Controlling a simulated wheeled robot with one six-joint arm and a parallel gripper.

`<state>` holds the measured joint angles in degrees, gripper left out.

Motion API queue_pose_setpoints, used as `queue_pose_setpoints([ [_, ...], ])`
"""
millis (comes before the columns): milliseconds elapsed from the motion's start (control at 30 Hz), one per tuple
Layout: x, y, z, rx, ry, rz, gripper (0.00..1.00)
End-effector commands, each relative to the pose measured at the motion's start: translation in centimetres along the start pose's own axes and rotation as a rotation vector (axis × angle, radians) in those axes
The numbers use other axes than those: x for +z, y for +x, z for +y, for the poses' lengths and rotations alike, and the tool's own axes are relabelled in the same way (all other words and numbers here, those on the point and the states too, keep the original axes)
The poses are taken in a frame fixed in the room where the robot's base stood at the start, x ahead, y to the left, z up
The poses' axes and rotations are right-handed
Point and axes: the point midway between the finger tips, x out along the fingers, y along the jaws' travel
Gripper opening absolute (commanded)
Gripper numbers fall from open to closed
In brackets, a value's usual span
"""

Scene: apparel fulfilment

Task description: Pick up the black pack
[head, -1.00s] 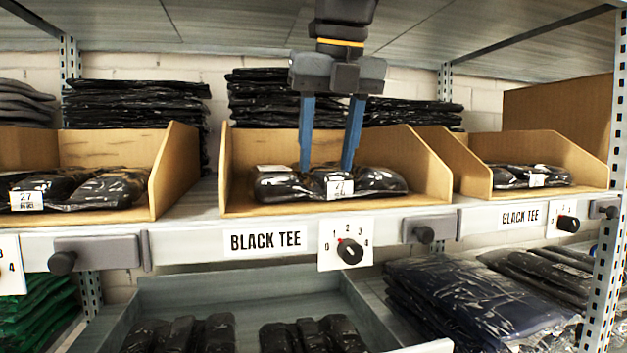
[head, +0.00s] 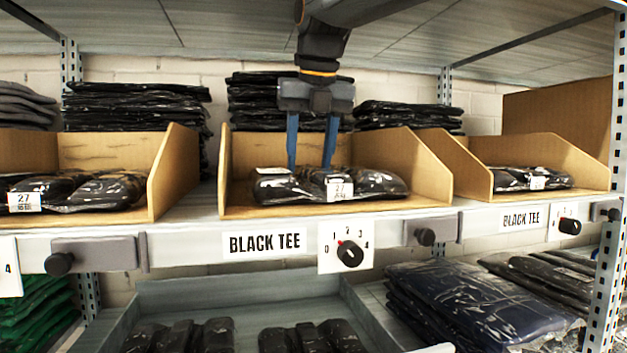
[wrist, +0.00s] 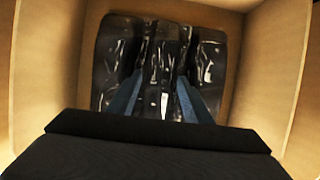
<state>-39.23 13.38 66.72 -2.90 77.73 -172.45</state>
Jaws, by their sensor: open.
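Black packs in shiny clear wrap (head: 375,184) lie side by side in the middle cardboard bin (head: 432,175), above the BLACK TEE label. White stickers show on them, one reading 27. My gripper (head: 310,168) points down into this bin, with its two blue fingers apart. In the wrist view the fingers (wrist: 156,100) stand over the middle of the black packs (wrist: 115,55), around a narrow middle part. I cannot tell whether the fingertips touch the wrap. Nothing is seen held.
Cardboard bins with black packs stand to the left (head: 178,165) and right (head: 560,155). Tall stacks of black packs (head: 135,105) are behind. A dial (head: 350,252) is on the shelf edge. A grey tray (head: 230,290) with black packs sits below.

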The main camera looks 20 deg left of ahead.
Motion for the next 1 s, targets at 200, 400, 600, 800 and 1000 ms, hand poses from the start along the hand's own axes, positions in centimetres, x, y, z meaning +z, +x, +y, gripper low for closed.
queue_pose_setpoints([
  [200, 0.02, 0.24, 0.0, 0.0, 0.0, -0.003, 0.45],
  [400, 0.01, 0.25, 0.01, 0.0, 0.0, -0.003, 0.23],
  [600, 0.01, 0.21, 0.01, 0.0, 0.0, -0.003, 0.09],
  [800, 0.02, 0.16, 0.08, 0.001, -0.001, -0.003, 0.09],
  [1000, 0.12, -0.13, 0.58, 0.003, -0.007, -0.003, 0.08],
])
